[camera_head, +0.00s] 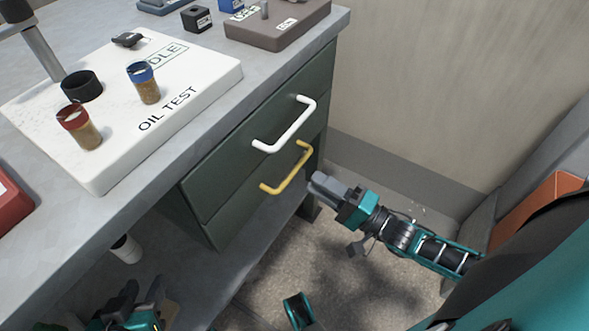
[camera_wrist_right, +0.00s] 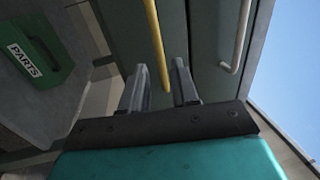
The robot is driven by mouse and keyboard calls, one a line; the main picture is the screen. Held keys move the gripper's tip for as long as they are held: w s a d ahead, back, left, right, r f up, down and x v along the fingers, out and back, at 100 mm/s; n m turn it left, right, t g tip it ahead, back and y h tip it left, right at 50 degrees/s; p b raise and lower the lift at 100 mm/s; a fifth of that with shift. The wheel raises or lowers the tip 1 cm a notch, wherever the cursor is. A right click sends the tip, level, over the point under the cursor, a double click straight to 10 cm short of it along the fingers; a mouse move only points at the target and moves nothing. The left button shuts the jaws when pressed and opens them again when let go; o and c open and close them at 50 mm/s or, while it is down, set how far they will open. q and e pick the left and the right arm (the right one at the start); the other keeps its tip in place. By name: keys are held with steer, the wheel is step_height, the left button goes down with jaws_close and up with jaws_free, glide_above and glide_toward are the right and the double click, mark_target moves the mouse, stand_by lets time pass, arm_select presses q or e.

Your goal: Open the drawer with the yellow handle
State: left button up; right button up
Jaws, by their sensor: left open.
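The yellow handle (camera_head: 287,170) is a bar on the lower dark green drawer (camera_head: 232,210) under the bench. The drawer looks closed. In the right wrist view the yellow handle (camera_wrist_right: 156,42) runs down toward the gap between my right gripper's fingertips (camera_wrist_right: 160,72). These fingers are apart with nothing between them. In the head view my right gripper (camera_head: 318,186) is just right of the handle, apart from it. My left gripper (camera_head: 122,305) is open at the lower left, below the bench and away from the drawer.
A white handle (camera_head: 287,126) is on the upper drawer, close above the yellow one. The bench top holds a white oil test board (camera_head: 210,82) with jars. A green parts box (camera_wrist_right: 40,50) shows in the wrist view. Floor in front is clear.

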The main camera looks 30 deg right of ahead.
mark_target(296, 169)
steer(key=b+x, duration=0.1)
steer(key=x, duration=0.5)
steer(key=shift+w+a+r, duration=0.1)
steer(key=shift+w+a, duration=0.1)
steer(key=shift+w, duration=0.1)
jaws_close()
